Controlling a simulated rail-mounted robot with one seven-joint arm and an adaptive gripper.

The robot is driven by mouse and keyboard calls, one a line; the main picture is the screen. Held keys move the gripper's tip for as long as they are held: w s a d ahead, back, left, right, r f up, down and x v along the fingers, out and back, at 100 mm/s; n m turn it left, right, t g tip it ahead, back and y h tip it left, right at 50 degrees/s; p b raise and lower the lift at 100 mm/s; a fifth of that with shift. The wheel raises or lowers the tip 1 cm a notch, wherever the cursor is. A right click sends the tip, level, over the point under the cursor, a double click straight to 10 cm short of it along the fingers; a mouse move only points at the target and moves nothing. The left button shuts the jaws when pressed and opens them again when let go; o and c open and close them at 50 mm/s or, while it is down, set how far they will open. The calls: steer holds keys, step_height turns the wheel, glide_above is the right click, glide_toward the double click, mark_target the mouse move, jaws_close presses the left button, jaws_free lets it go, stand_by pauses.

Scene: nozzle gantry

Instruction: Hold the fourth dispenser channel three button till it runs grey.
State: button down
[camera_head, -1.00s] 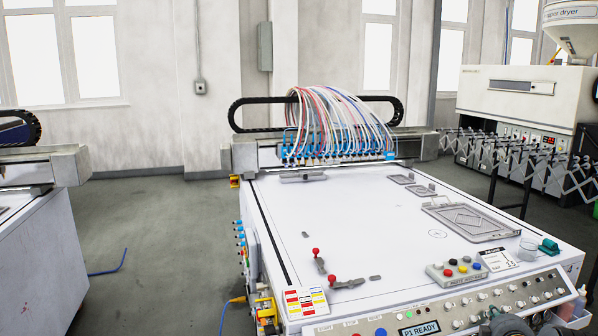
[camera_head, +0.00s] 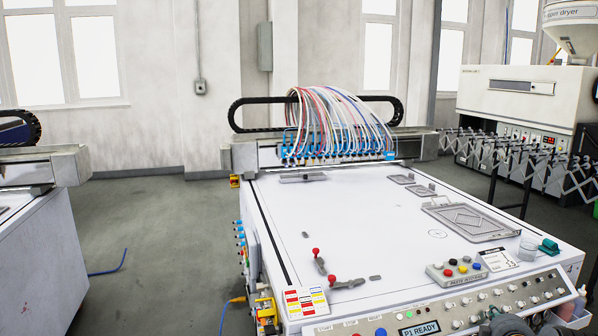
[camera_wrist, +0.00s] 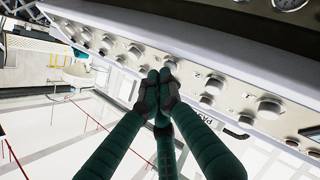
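A front control panel (camera_head: 450,315) carries rows of round buttons and knobs and a lit display reading "P1 READY" (camera_head: 419,328). I cannot tell which control is the fourth dispenser's channel three button; the labels are too small.
A button box (camera_head: 457,275) with coloured buttons, a clear cup (camera_head: 528,250) and a green item (camera_head: 549,246) stand on the white bed near the panel. The nozzle gantry (camera_head: 330,155) with many tubes spans the back. The middle of the bed is mostly clear.

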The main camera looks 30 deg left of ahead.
stand_by(0.5)
steer(key=shift+s+d+r, duration=0.3)
steer(key=shift+s+r, duration=0.1)
steer(key=shift+r, duration=0.35)
steer(key=shift+r, duration=0.1)
steer(key=r, duration=0.1)
steer(key=s+d+r+p, duration=0.1)
steer(key=s+d+r, duration=0.1)
steer(key=r, duration=0.1)
steer(key=shift+a+f, duration=0.1)
steer(key=shift+f, duration=0.05)
stand_by(0.3)
